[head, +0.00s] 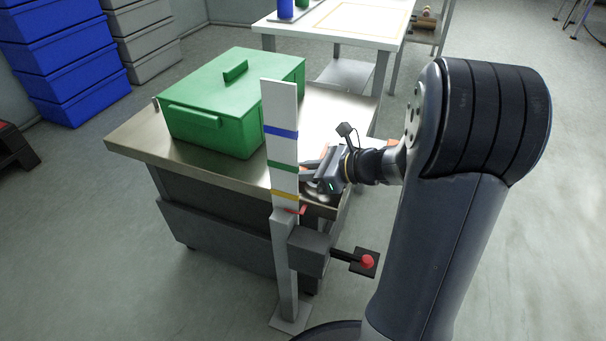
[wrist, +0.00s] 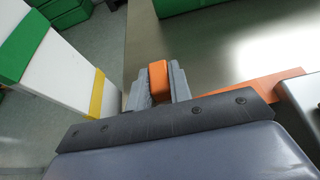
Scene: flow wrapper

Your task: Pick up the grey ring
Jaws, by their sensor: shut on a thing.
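My gripper (head: 308,172) is low over the right part of the steel table, partly behind the striped post in the head view. In the wrist view its two grey fingers (wrist: 159,88) are closed around an orange block-like piece (wrist: 158,76). The piece's lower end is hidden by the gripper. I cannot make out a grey ring in either view. Whether the orange piece touches the table cannot be told.
A green lidded box (head: 225,100) stands on the steel table (head: 135,142). A white post (head: 284,150) with blue, green and yellow bands stands close to my gripper. A red button (head: 368,262) juts from the post. An orange strip (wrist: 250,88) lies right of the fingers.

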